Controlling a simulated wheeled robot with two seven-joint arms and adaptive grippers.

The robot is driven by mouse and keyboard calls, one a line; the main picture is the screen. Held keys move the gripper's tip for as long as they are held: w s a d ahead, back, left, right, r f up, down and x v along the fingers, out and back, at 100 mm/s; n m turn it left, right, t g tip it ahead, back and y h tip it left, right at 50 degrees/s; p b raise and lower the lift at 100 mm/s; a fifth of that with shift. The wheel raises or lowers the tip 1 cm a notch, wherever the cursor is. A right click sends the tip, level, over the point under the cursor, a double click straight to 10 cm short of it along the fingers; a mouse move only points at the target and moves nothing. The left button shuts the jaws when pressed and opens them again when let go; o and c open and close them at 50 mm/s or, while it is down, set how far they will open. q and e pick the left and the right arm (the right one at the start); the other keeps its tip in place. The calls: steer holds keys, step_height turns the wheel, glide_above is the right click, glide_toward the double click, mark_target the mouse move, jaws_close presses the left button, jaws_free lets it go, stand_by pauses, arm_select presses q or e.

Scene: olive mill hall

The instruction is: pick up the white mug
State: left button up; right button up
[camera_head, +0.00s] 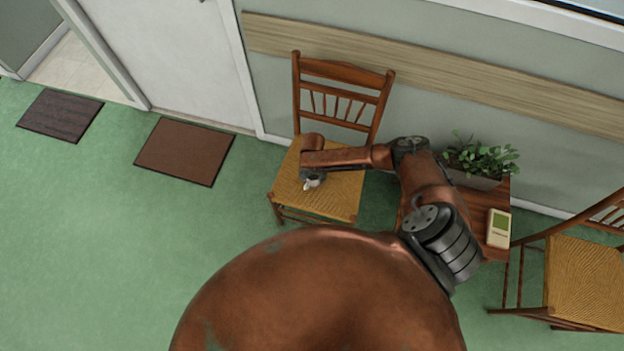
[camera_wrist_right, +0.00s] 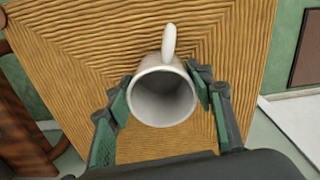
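The white mug (camera_head: 311,183) is on the woven seat of the chair (camera_head: 345,201) against the wall. In the right wrist view the mug (camera_wrist_right: 163,95) shows its open mouth, with its handle toward the top of the picture. My right gripper (camera_head: 312,175) reaches down over the seat at the mug. In the wrist view its two fingers (camera_wrist_right: 163,88) stand on either side of the mug, close against its sides. I cannot tell whether both pads press on it or a thin gap is left. My left gripper is not in view.
A small wooden table (camera_head: 497,204) right of the chair holds a potted plant (camera_head: 480,160) and a pale handheld device (camera_head: 499,228). A second chair (camera_head: 585,280) stands at far right. Two mats (camera_head: 185,151) lie by the door. Green floor at left is clear.

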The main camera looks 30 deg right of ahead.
steer(key=c, duration=0.8)
